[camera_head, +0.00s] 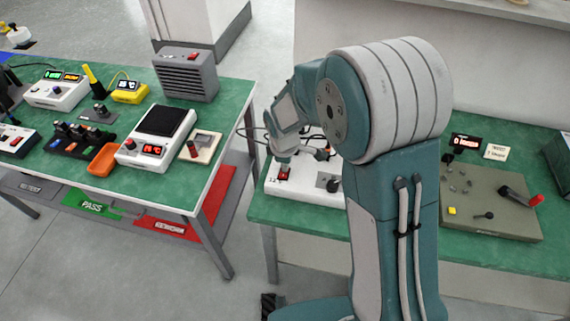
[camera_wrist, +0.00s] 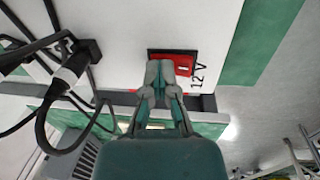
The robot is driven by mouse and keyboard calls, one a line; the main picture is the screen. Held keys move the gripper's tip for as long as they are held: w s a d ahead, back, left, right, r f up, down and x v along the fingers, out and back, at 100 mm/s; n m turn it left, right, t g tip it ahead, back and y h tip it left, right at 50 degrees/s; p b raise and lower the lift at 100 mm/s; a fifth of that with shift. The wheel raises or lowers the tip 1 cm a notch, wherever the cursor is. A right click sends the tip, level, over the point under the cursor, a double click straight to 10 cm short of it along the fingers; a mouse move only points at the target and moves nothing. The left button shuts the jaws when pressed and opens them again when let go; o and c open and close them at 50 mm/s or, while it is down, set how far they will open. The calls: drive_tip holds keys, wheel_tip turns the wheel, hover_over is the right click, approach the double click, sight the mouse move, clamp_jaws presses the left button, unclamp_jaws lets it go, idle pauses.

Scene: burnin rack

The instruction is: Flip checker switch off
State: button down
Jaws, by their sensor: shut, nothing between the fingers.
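A white box (camera_head: 300,191), which looks like the checker, sits on the green right-hand table, partly hidden behind my arm. Its red rocker switch (camera_head: 284,173) shows at the box's left. In the wrist view the red switch (camera_wrist: 186,65) sits in a black frame beside a "12 V" label. My gripper (camera_wrist: 161,66) is shut and empty, its fingertips over the left part of the switch and hiding it. I cannot tell if they touch it or which way the switch is set. In the head view my gripper is just above the switch.
A black plug with cables (camera_wrist: 75,65) is left of the switch in the wrist view. A grey-green panel (camera_head: 490,205) with a lever lies on the right. The left table (camera_head: 215,160) holds several devices, including a grey heater-like box (camera_head: 186,75). A floor gap separates the tables.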

sight(283, 174)
drive_tip(key=shift+s+a+r, duration=0.1)
drive_tip(key=shift+s+a, duration=0.1)
drive_tip(key=shift+s, duration=0.55)
drive_tip(key=shift+r, duration=0.1)
drive_tip(key=shift+a+r, duration=0.1)
drive_tip(key=shift+r, duration=0.3)
wheel_tip(283, 174, up, 13)
drive_tip(key=s, duration=0.1)
drive_tip(key=shift+s+a, duration=0.2)
drive_tip(key=shift+s, duration=0.05)
drive_tip(key=shift+d+f, duration=0.1)
drive_tip(key=shift+d, duration=0.05)
drive_tip(key=shift+w, duration=0.7)
